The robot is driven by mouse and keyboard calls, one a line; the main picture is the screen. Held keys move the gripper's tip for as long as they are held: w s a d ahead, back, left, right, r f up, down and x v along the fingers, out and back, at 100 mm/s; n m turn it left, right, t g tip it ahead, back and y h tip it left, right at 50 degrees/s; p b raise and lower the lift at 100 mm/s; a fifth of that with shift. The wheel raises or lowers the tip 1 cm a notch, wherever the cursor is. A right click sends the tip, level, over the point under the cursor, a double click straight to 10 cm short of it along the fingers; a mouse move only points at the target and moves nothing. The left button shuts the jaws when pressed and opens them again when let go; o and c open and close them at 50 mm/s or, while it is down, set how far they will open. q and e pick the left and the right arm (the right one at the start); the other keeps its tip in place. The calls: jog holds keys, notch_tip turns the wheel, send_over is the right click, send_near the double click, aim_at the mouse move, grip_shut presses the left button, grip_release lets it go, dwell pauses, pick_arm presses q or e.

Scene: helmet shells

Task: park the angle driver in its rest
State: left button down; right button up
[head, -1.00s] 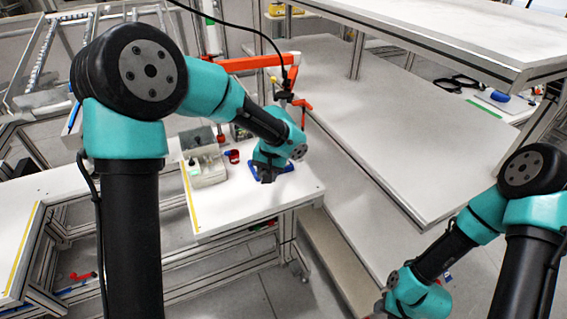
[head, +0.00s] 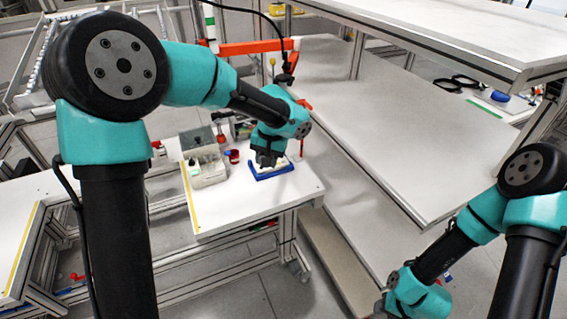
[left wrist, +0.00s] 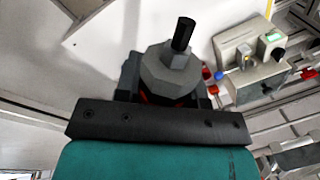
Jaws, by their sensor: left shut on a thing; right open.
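The angle driver (left wrist: 168,75) shows in the left wrist view as a grey faceted head with a short black bit. It sits between the fingers of my left gripper (left wrist: 160,95), which is shut on it. In the head view my left gripper (head: 267,160) is over the small white table, just above or behind a blue tray-like piece (head: 272,174) with a pale inside. I cannot tell whether this piece is the rest. The driver is hidden there by the gripper. My right gripper (head: 380,307) is at the bottom edge, partly cut off, open and away from the table.
A grey box (head: 208,168) with a green button stands left of the blue piece; it also shows in the left wrist view (left wrist: 258,80). A red item (head: 233,156) is close by. An orange bar (head: 245,47) crosses behind my left arm. The table's front right is clear.

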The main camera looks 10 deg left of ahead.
pick_arm(q)
jog(key=shift+r, duration=2.85)
jog(key=shift+s+d, duration=0.65)
jog(key=shift+d, duration=0.35)
jog(key=shift+s+d, duration=0.65)
jog(key=shift+d, duration=0.35)
jog(key=shift+w, duration=0.15)
jog(key=w+d, duration=0.1)
jog(key=w, duration=0.5)
jog(key=shift+d, duration=0.2)
